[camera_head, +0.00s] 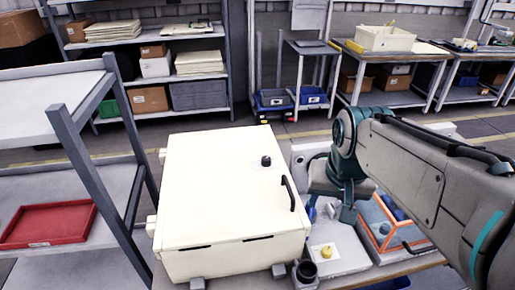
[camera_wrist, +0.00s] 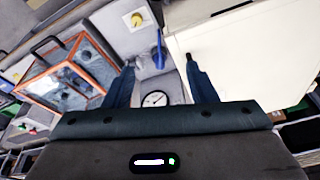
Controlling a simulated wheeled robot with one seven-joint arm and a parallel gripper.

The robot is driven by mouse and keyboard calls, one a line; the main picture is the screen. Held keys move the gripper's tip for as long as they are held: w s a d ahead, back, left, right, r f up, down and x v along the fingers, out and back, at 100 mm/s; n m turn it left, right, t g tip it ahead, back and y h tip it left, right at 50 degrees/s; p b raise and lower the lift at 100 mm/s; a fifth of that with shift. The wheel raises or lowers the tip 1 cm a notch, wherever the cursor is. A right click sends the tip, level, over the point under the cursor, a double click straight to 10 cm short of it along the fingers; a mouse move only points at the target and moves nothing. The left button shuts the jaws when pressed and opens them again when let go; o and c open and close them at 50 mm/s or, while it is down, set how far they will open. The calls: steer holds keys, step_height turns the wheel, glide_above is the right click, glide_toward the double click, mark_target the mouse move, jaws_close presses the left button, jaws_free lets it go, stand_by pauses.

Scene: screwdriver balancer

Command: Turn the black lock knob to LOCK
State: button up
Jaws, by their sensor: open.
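The black lock knob (camera_head: 266,161) stands on the top face of a large cream cabinet (camera_head: 215,195). It is small, and I cannot read its setting or any LOCK marking. A black bar handle (camera_head: 288,193) sits near the cabinet's right edge. My gripper (camera_head: 329,211) is to the right of the cabinet, apart from the knob and handle. In the wrist view my gripper (camera_wrist: 158,62) has its two fingers spread with nothing held between them. The cabinet (camera_wrist: 245,60) fills the right of that view; I cannot make out the knob there.
A grey panel below my gripper carries a yellow knob (camera_head: 326,253), a round gauge (camera_wrist: 155,99) and a blue lever (camera_wrist: 159,48). An orange-framed clear case (camera_head: 385,235) stands right of it. A black cup-like holder (camera_head: 305,272) is at the cabinet's front corner. A shelf with a red tray (camera_head: 47,224) stands left.

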steer(key=w+a+r+m+g+p, duration=0.1)
steer(key=w+a+r+m, duration=0.15)
steer(key=w, duration=0.55)
steer(key=w+a+r+m, duration=0.1)
steer(key=w+a+r, duration=0.15)
steer(key=w, duration=0.55)
steer(key=m+g+p, duration=0.1)
steer(key=m+g, duration=0.1)
steer(key=m, duration=0.2)
glide_toward(266, 158)
step_height(266, 158, down, 9)
steer(key=shift+d+r+p, duration=0.1)
steer(key=shift+d+p, duration=0.05)
steer(key=shift+p, duration=1.05)
steer(key=c, duration=1)
